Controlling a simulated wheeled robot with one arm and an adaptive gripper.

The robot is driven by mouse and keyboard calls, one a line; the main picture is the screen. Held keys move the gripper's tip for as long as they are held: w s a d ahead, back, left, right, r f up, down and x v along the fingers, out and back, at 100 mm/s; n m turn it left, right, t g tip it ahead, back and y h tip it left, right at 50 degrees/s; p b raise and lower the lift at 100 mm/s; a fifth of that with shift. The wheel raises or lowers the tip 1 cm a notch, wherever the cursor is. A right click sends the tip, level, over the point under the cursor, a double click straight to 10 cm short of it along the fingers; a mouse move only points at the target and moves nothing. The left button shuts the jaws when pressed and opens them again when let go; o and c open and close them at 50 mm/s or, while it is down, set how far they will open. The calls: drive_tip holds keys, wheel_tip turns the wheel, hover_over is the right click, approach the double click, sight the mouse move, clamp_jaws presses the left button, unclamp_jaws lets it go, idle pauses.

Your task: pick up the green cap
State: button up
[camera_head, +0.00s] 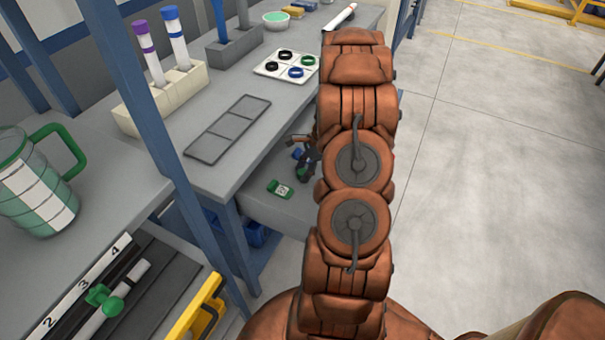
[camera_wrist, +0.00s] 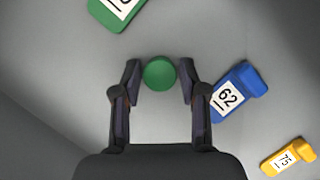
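The green cap (camera_wrist: 160,73) is a small round disc. In the wrist view it lies between the tips of my gripper (camera_wrist: 160,78). The fingers are open, one on each side of the cap, with a narrow gap on both sides. I cannot tell how high the fingertips are above the surface. In the head view my gripper (camera_head: 306,158) is small and partly hidden by my arm, low over a grey drawer-like surface beneath the tabletop. A speck of green shows by the fingers there, but I cannot tell if it is the cap.
A blue labelled piece (camera_wrist: 238,92) lies close to the right finger. A yellow labelled piece (camera_wrist: 288,157) lies lower right. A green labelled piece (camera_wrist: 116,10) lies upper left, also in the head view (camera_head: 280,189). The tabletop edge and blue posts (camera_head: 150,110) stand left of my arm.

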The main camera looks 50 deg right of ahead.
drive_tip(key=c, duration=0.4)
drive_tip(key=shift+r+p, duration=2.35)
drive_tip(key=shift+r, duration=7.15)
